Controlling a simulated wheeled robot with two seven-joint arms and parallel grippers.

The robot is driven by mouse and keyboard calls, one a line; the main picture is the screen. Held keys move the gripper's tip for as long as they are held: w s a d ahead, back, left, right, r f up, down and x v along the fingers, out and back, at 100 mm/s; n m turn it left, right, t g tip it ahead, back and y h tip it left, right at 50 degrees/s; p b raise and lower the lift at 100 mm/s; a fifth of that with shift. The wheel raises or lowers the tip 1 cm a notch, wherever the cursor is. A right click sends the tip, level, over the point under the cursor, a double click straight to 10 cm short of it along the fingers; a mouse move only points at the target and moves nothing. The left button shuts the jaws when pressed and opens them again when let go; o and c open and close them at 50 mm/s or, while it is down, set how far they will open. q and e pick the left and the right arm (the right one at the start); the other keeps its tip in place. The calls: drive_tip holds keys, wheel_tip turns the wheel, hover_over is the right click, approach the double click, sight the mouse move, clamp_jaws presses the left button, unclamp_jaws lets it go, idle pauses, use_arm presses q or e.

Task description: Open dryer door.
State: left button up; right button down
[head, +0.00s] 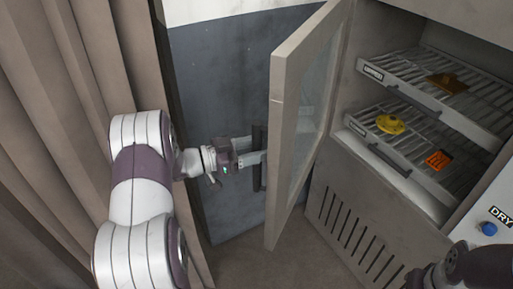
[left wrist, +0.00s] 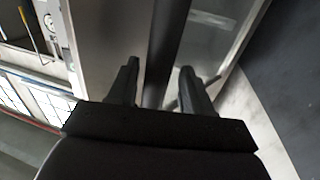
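The dryer door (head: 286,125), a grey frame with a glass pane, stands swung wide open to the left of the dryer cabinet (head: 365,215). Its dark bar handle (head: 258,165) is on the door's outer face. My left gripper (head: 252,150) is at this handle. In the left wrist view the handle (left wrist: 168,45) runs between the two fingers of my left gripper (left wrist: 160,85), with gaps showing beside it, so the fingers look open around it. Part of my right arm shows at the bottom right of the head view; its fingers cannot be made out.
Inside the dryer are an upper wire rack (head: 430,85) and a lower wire rack (head: 400,150). They hold a brown piece (head: 447,83), a yellow piece (head: 390,124) and an orange piece (head: 438,159). A blue button (head: 489,228) is at right. A ribbed beige surface (head: 60,110) stands at left.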

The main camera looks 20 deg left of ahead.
use_arm(q)
drive_tip(key=b+v, duration=0.2)
drive_tip(key=v, duration=1)
